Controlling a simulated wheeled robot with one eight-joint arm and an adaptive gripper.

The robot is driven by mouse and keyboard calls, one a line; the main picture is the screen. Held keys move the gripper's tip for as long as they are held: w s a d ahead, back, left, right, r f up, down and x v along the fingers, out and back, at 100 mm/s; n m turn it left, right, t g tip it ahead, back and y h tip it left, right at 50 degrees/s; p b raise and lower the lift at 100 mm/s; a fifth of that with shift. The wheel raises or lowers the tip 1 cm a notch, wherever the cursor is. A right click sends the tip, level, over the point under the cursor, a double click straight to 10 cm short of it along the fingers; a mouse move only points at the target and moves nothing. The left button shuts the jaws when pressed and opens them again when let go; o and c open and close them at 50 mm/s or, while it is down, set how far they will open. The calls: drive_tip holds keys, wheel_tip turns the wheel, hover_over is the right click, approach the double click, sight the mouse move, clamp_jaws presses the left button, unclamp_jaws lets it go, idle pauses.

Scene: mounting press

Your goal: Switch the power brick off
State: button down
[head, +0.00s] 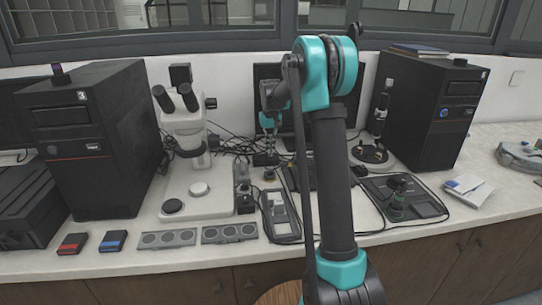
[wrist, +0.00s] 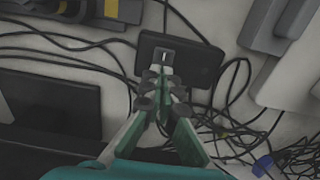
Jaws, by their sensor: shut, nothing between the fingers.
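The power brick (wrist: 203,62) is a flat black box in the wrist view, lying among cables just beyond my fingertips. A small switch with a pale part (wrist: 165,54) shows on its upper face near the left end. My gripper (wrist: 164,72) is shut and empty, with its tips over the brick right beside the switch. I cannot tell whether they touch it. In the head view my gripper (head: 267,148) points down at the back of the bench. The brick there is hard to make out behind it.
Loose black cables surround the brick. A white microscope (head: 187,135) stands left of my gripper, and a monitor (head: 283,85) is behind my arm. Black computer towers (head: 90,140) and (head: 430,110) stand on both sides. Grey button panels (head: 166,239) line the front edge.

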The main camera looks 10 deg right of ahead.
drive_tip(key=shift+r, duration=3.25)
